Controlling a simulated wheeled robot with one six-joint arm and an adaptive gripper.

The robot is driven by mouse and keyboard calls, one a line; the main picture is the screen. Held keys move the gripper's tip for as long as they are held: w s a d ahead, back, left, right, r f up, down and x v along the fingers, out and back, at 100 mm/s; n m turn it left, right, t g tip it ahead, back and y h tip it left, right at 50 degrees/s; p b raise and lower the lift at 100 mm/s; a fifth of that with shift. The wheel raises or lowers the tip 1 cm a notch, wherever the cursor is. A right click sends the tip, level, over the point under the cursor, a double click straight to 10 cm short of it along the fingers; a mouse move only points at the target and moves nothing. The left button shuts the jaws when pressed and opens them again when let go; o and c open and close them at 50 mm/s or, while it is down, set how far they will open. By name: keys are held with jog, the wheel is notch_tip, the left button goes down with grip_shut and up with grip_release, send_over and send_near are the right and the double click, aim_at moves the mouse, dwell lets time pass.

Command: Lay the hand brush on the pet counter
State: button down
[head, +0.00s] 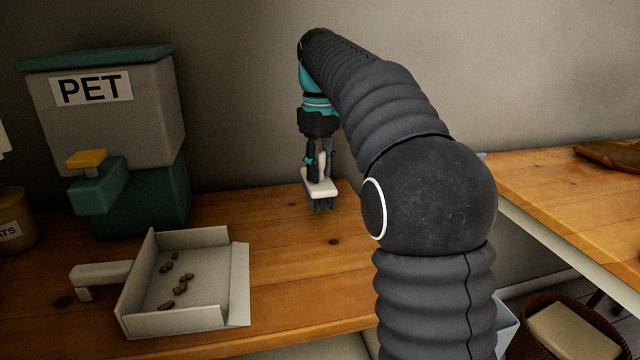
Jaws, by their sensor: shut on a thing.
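The hand brush (321,187) has a pale body and dark bristles that point down. My gripper (319,165) is shut on it and holds it upright over the back of the pet counter (270,215), right of the pet food dispenser. The bristle tips are at or just above the wood; I cannot tell whether they touch. My arm covers the counter's right part.
The dispenser (150,115), labelled PET, stands at the back left. A pale dustpan (208,305) with several brown pellets lies in front of it. A labelled jar (14,222) is at the left edge. Another wooden counter (570,195) is at right, across a gap. Bare wood surrounds the brush.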

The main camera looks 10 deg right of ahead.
aim_at(320, 183)
jog(key=shift+f+b, duration=0.4)
jog(key=shift+f, duration=1.45)
jog(key=shift+f, duration=0.1)
jog(key=c, duration=0.8)
grip_release()
notch_tip(320, 183, up, 12)
jog(key=p, duration=0.3)
jog(key=shift+p, duration=0.35)
